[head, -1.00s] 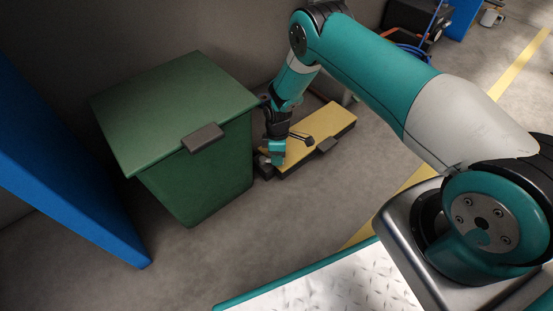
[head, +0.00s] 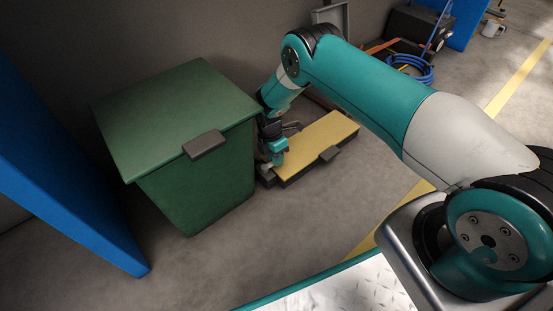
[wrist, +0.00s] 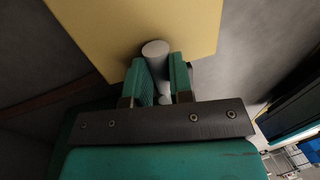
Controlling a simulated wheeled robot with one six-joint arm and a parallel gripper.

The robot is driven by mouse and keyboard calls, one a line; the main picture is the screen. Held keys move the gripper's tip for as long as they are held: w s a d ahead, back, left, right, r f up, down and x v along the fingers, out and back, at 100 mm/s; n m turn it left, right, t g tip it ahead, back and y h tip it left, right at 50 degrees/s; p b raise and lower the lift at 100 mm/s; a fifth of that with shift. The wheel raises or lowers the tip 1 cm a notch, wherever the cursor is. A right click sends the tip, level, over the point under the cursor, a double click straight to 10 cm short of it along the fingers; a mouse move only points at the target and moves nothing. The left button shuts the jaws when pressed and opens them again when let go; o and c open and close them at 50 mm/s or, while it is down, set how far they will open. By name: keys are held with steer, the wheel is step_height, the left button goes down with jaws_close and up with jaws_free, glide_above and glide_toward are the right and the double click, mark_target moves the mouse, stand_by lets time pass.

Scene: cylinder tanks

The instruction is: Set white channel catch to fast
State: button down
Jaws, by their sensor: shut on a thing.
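A low dark case with a yellow top (head: 318,142) sits on the floor beside the green bin. My gripper (head: 278,157) is at the left end of this case, pointing down. In the wrist view my two teal fingers (wrist: 158,68) are shut on a pale, round-ended catch (wrist: 155,48), which stands out against the yellow top (wrist: 110,25). A second small pale piece (wrist: 165,99) shows lower between the fingers. In the head view the catch is mostly hidden by my gripper. I cannot read any marks for its setting.
A green lidded bin (head: 190,120) with a grey handle stands close to my gripper's left. A blue panel (head: 60,160) is at far left. A coiled blue hose (head: 410,68) lies at the back. The floor in front of the case is clear.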

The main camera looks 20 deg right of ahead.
steer(key=shift+w, duration=0.1)
stand_by(0.5)
steer(key=c, duration=1)
jaws_free()
steer(key=shift+r, duration=0.1)
steer(key=w+r+p, duration=0.1)
steer(key=r+p, duration=0.1)
steer(key=r, duration=0.3)
steer(key=w+r+p, duration=0.1)
steer(key=r+p, duration=0.2)
steer(key=r, duration=0.3)
steer(key=w+a+r+p, duration=0.1)
steer(key=r+p, duration=0.2)
steer(key=r, duration=0.3)
steer(key=shift+w+a, duration=0.1)
